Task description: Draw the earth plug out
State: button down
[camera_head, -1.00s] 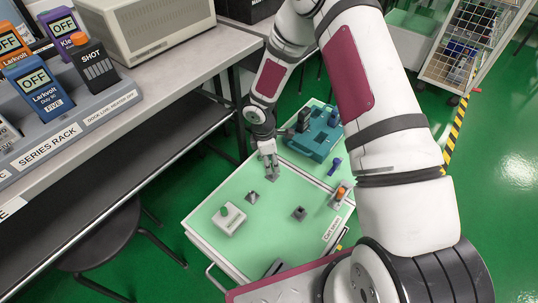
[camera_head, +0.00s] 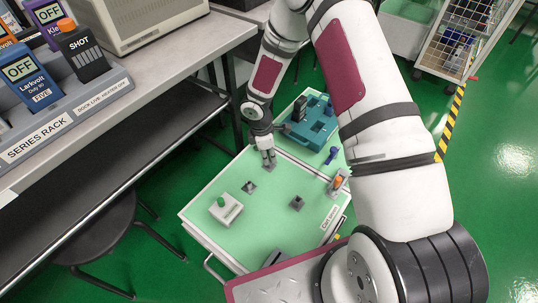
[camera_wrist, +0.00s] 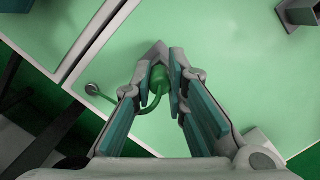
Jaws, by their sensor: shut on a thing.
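The earth plug (camera_wrist: 160,78) is a small green plug in the wrist view, between my fingertips. My gripper (camera_wrist: 168,84) is shut on it; the gripper also shows over the far left part of the cart top in the head view (camera_head: 268,161). A grey angled holder (camera_wrist: 153,54) is right at the plug's far end; I cannot tell how deep the plug sits in it. A green lead (camera_wrist: 146,108) curves from the plug to a round grey terminal (camera_wrist: 92,88) near the cart's edge. In the head view my gripper hides the plug.
A bench with a series rack (camera_head: 65,115) stands at left, a stool (camera_head: 85,228) below.

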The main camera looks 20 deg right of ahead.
jog(key=shift+r, duration=0.15)
jog(key=shift+r+p, duration=2.55)
jog(key=shift+r, duration=0.6)
